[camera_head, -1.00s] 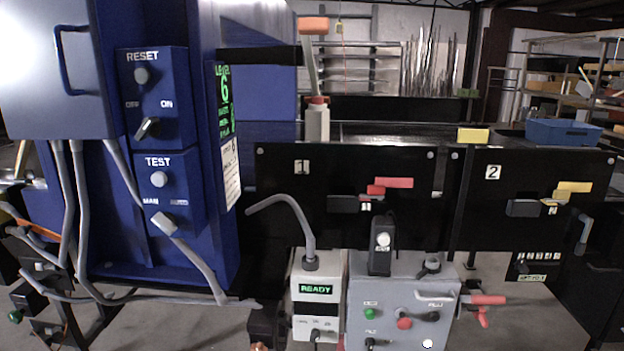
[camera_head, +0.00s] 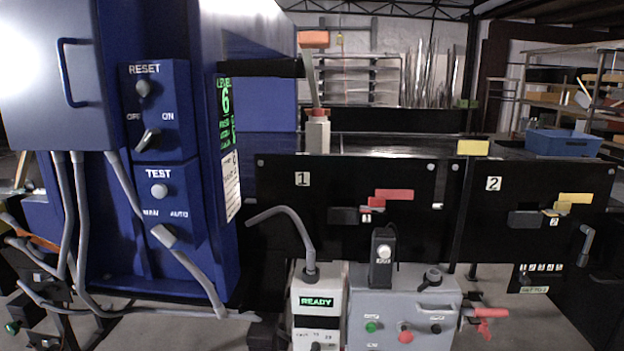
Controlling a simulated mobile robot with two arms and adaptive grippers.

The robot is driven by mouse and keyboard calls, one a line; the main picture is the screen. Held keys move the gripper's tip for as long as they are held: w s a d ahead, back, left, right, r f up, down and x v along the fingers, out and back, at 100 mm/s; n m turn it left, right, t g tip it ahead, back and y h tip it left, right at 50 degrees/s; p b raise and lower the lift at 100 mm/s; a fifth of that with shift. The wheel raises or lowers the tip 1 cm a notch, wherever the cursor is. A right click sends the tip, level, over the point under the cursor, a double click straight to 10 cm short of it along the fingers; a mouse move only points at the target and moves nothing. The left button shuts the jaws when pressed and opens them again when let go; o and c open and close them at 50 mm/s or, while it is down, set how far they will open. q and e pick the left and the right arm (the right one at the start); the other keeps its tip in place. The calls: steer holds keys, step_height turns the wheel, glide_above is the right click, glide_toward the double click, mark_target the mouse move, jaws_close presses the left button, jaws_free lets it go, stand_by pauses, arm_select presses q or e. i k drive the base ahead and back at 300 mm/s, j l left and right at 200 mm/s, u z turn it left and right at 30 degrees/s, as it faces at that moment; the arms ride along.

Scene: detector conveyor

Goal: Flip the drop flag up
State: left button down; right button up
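No part is labelled as the drop flag, so I cannot tell which it is. A red flag-like piece (camera_head: 393,195) sits on the black panel marked 1 (camera_head: 285,215), beside a dark block. A yellow flag-like piece (camera_head: 574,198) sits in the same way on the black panel marked 2 (camera_head: 500,235). An orange-tipped lever (camera_head: 313,40) stands nearly upright, tilted slightly left, on a pale post behind panel 1. Neither of my grippers is in view.
A blue cabinet (camera_head: 215,265) with RESET and TEST switches fills the left. A white READY box (camera_head: 333,300) with a bent grey tube and a grey control box (camera_head: 380,320) stand in front of the panels. A blue bin (camera_head: 563,143) is at the back right.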

mark_target(307, 40)
steer(key=i+j+u, duration=0.1)
steer(key=j, duration=0.35)
steer(key=j+u, duration=0.1)
steer(key=j, duration=0.35)
steer(key=i+j+u, duration=0.15)
steer(key=j, duration=0.25)
steer(key=i+j+u, duration=0.1)
steer(key=j, duration=0.35)
steer(key=i, duration=0.05)
